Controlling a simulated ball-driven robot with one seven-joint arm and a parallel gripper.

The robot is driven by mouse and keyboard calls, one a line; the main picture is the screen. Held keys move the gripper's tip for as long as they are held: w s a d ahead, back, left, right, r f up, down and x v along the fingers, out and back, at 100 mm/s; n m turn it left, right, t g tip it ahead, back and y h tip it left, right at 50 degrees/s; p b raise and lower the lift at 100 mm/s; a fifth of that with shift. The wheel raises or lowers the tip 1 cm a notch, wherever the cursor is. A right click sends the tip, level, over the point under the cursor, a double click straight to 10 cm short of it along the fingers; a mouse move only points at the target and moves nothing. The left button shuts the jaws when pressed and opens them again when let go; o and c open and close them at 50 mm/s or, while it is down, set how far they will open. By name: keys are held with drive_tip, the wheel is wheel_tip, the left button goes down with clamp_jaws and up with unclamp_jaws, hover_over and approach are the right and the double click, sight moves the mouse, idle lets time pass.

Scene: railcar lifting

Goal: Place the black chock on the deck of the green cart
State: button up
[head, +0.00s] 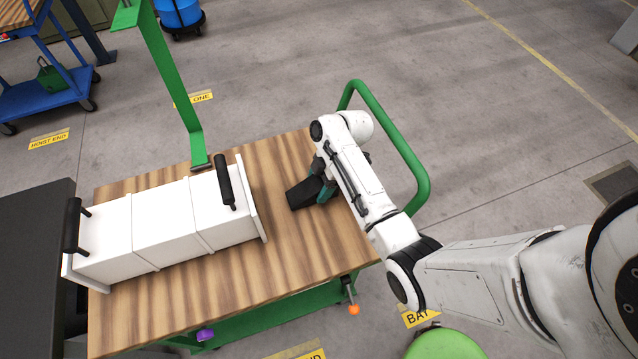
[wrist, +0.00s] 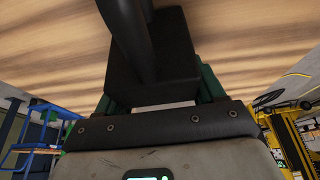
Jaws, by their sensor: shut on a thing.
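The green cart has a striped wooden deck (head: 190,290) and a green tube handle (head: 408,160) at its right end. The black chock (head: 303,194) is over the right part of the deck. My gripper (head: 324,188) is shut on it, with teal fingers on its sides. In the wrist view the chock (wrist: 172,55) fills the space between the fingers (wrist: 158,92), with a dark round bar on it and the wooden deck behind. The chock is at or very near the deck; I cannot tell whether it touches.
A long white box (head: 165,225) with black handles lies on the deck left of the chock. A green post (head: 170,75) rises behind it. A blue cart (head: 45,95) stands far left. The deck between the box and the chock is bare.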

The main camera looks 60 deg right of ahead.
drive_tip(key=shift+f, duration=0.2)
drive_tip(key=o, duration=1.7)
drive_tip(key=shift+f, duration=0.1)
drive_tip(key=shift+c, duration=0.2)
drive_tip(key=shift+b+v, duration=0.35)
drive_tip(key=shift+v, duration=3.5)
